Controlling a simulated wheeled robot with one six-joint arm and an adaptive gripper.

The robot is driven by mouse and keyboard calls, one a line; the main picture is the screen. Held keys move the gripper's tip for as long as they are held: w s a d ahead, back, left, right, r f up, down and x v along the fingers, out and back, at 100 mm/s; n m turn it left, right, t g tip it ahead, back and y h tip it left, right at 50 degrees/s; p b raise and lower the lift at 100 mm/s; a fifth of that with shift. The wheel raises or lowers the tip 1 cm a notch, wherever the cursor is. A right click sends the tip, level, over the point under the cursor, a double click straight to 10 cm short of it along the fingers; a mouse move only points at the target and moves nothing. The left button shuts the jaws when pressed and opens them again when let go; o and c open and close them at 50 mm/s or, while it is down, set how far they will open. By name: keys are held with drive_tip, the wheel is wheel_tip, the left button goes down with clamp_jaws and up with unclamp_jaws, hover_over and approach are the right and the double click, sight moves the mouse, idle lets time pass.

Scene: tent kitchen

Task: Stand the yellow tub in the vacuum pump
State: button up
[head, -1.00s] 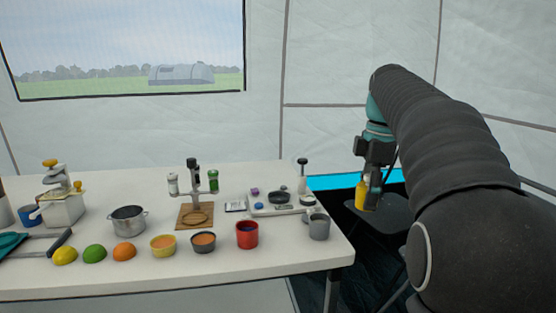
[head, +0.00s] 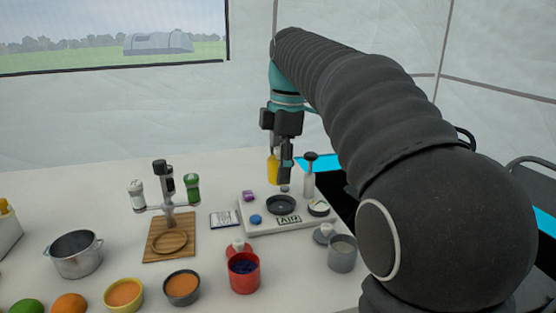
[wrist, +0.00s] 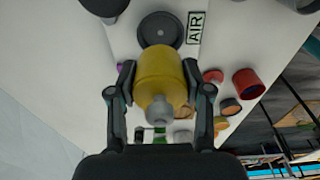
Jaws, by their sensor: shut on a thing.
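My gripper (head: 280,172) is shut on the yellow tub (head: 272,169) and holds it in the air above the back of the vacuum pump (head: 308,221). The pump is a white base marked AIR, with a round black dish (head: 281,204), a blue knob, a purple piece, a gauge and an upright hand pump (head: 309,180). In the wrist view the tub (wrist: 161,75) lies between both fingers, its grey knobbed end toward the camera. The black dish (wrist: 160,30) shows just past its far end, and the tub covers part of its rim. The tub is apart from the table.
A grey cup (head: 342,254) and a red cup (head: 244,274) with dark contents stand in front of the pump. A small card (head: 223,219) and a wooden stand (head: 168,240) with shakers are to its left. Bowls, fruit and a steel pot (head: 76,255) stand farther left.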

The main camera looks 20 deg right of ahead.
sight(282, 207)
drive_tip(key=f, duration=0.3)
drive_tip(key=shift+d+f+b, duration=0.2)
drive_tip(key=shift+b, duration=0.15)
drive_tip(key=shift+f+b, duration=0.75)
drive_tip(key=shift+f, duration=0.25)
drive_tip(key=shift+p, duration=0.45)
idle(0.3)
drive_tip(key=shift+f, duration=0.35)
idle(0.4)
drive_tip(key=shift+r+p, duration=0.65)
drive_tip(key=shift+r, duration=0.25)
drive_tip(key=shift+f+b, duration=0.55)
drive_tip(key=shift+f, duration=0.35)
idle(0.9)
drive_tip(key=shift+r+p, duration=0.55)
drive_tip(key=shift+r, duration=0.3)
drive_tip(key=shift+f+b, duration=0.35)
drive_tip(key=shift+f, duration=0.2)
idle(0.8)
